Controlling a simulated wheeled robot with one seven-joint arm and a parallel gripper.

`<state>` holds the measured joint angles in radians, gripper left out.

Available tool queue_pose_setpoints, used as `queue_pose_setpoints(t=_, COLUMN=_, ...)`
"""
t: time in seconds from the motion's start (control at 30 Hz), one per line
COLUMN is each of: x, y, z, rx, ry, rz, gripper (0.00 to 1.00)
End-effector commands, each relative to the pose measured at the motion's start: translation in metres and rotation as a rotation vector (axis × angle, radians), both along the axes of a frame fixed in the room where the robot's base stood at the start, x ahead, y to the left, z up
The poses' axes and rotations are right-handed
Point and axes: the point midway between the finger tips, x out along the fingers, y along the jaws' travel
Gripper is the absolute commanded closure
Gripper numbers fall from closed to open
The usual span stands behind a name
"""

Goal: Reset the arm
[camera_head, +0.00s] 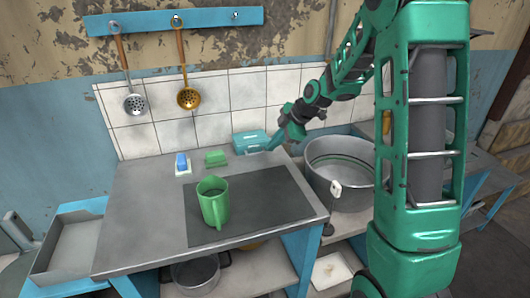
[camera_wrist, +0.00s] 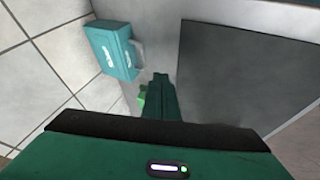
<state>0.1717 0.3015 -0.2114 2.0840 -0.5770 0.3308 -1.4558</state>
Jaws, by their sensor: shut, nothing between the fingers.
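My arm reaches in from the right in the head view. My gripper (camera_head: 270,147) is above the back right of the metal table, close to a teal box (camera_head: 250,141). In the wrist view my gripper (camera_wrist: 161,78) shows its fingers together with nothing between them. The teal box (camera_wrist: 110,48) is at upper left there, apart from the fingers. A green mug (camera_head: 213,203) stands upright on a dark mat (camera_head: 262,208), away from my gripper. A bit of something green (camera_wrist: 141,97) shows beside the fingers, mostly hidden.
A blue-and-white item (camera_head: 182,164) and a small green item (camera_head: 215,157) sit at the table's back. A large metal pot (camera_head: 340,160) stands right of the table. Two skimmers (camera_head: 187,97) hang from a blue rail (camera_head: 220,18). The mat's right part is clear.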

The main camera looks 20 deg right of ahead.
Motion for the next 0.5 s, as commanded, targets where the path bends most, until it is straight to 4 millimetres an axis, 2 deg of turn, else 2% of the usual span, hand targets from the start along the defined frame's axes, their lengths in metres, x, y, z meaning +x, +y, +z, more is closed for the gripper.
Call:
queue_pose_setpoints(t=0.2, x=-0.011, y=-0.006, z=0.020, rx=0.000, ry=-0.001, rz=0.001, gripper=1.00)
queue_pose_setpoints(t=0.5, x=-0.020, y=-0.010, z=0.026, rx=0.004, ry=0.020, rz=-0.031, gripper=1.00)
